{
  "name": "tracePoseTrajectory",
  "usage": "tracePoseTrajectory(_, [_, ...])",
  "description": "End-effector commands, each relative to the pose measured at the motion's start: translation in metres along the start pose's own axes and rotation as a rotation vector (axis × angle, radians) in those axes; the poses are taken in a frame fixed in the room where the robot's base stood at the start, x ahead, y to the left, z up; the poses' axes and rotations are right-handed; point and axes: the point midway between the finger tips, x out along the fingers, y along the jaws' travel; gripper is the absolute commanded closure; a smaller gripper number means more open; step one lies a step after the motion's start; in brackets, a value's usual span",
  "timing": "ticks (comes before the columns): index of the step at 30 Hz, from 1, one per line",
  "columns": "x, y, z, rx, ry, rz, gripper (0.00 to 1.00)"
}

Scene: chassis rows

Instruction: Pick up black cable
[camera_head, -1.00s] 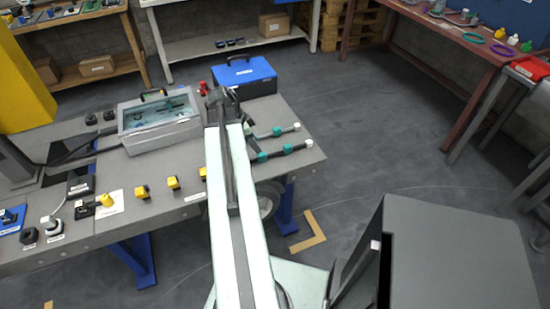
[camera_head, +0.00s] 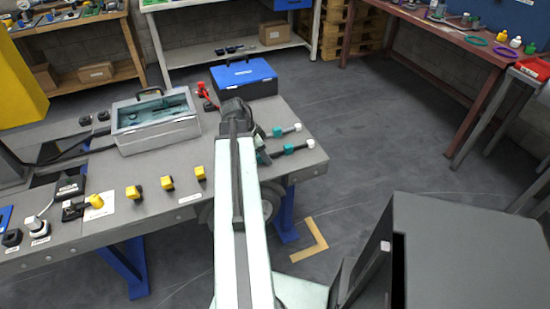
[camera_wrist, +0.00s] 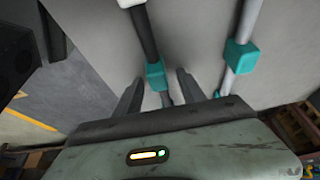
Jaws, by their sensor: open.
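The black cable (camera_wrist: 143,35) runs down between the fingers of my gripper (camera_wrist: 158,80) in the wrist view. It has a white end at the top and a teal block near the fingertips. My gripper is open, with one finger on each side of the cable; I cannot tell whether either touches it. In the head view, the black cable (camera_head: 300,147) lies on the grey bench's right end, and my arm hides part of it and most of the gripper.
A paler cable (camera_wrist: 248,20) with a teal block lies right of the gripper. The grey bench (camera_head: 180,203) also holds a glass-topped case (camera_head: 157,136), a blue toolbox (camera_head: 246,91) and yellow connectors (camera_head: 168,183). Open floor lies beyond its right edge.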

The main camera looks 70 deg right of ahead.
Motion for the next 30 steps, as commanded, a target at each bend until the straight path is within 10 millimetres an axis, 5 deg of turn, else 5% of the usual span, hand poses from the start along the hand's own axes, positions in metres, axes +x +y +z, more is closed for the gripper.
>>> tracePoseTrajectory(2, [-0.002,0.0,-0.001,0.0,0.0,0.0,0.53])
tracePoseTrajectory(7, [-0.002,0.0,-0.001,0.0,0.0,0.0,0.97])
tracePoseTrajectory(8, [-0.002,0.0,0.0,0.0,0.0,0.0,1.0])
tracePoseTrajectory(20, [-0.008,0.0,-0.003,0.0,0.0,0.0,1.0])
tracePoseTrajectory(30, [-0.066,0.0,-0.027,0.0,0.0,0.0,1.0])
